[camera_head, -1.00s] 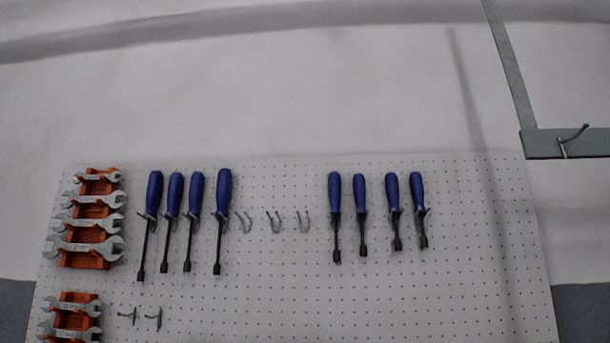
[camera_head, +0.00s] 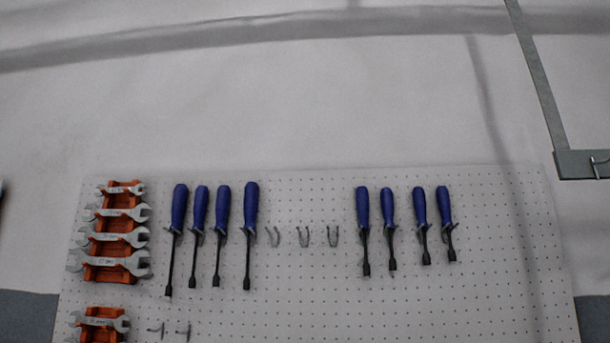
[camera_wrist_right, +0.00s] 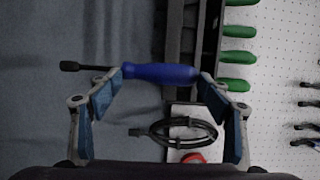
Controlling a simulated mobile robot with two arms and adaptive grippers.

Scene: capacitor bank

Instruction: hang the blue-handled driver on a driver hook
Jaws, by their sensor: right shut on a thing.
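In the right wrist view a blue-handled driver (camera_wrist_right: 160,72) lies sideways across my right gripper (camera_wrist_right: 160,82), its dark shaft pointing left. The fingers are at the two ends of the handle, shut on it. In the head view several blue-handled drivers hang in a left group (camera_head: 215,208) and a right group (camera_head: 403,207) on the pegboard (camera_head: 450,320). Between the groups are three empty driver hooks, the left (camera_head: 273,236), middle (camera_head: 303,237) and right (camera_head: 333,236). Neither gripper shows in the head view.
Wrenches sit on orange racks (camera_head: 120,232) at the board's left; two small hooks (camera_head: 183,330) are lower down. In the right wrist view, green handles (camera_wrist_right: 238,57), a coiled black cable (camera_wrist_right: 185,132) and a red object (camera_wrist_right: 193,158) are behind the driver.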

